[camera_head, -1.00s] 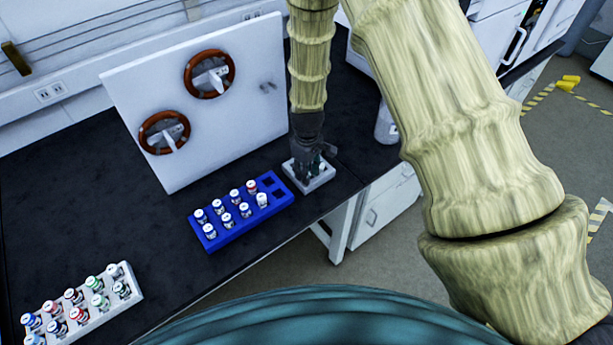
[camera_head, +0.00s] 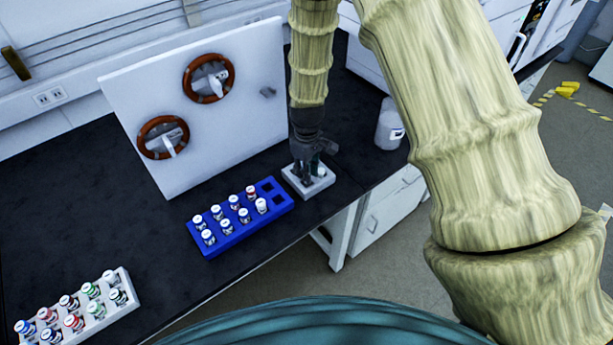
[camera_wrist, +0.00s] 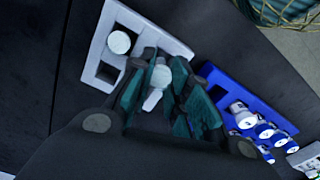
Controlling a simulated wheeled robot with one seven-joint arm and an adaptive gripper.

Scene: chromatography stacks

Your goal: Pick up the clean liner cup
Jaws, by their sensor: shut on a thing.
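A small white holder (camera_head: 322,184) stands on the black bench, right of the blue rack. My gripper (camera_head: 306,172) points down at this holder. In the wrist view my gripper (camera_wrist: 164,68) has its teal fingers closed around a small white, round-topped piece (camera_wrist: 160,77), which looks like the liner cup. The fingers hide part of it. I cannot tell whether it is clear of the holder (camera_wrist: 94,48). A second white round piece (camera_wrist: 119,42) sits in the holder, beside a dark square opening.
The blue rack (camera_head: 237,236) holds several capped vials and has empty slots at its right end. A white rack (camera_head: 124,309) of vials is at lower left. A white panel (camera_head: 230,120) with two brown rings stands behind. A white bottle (camera_head: 387,130) is at right.

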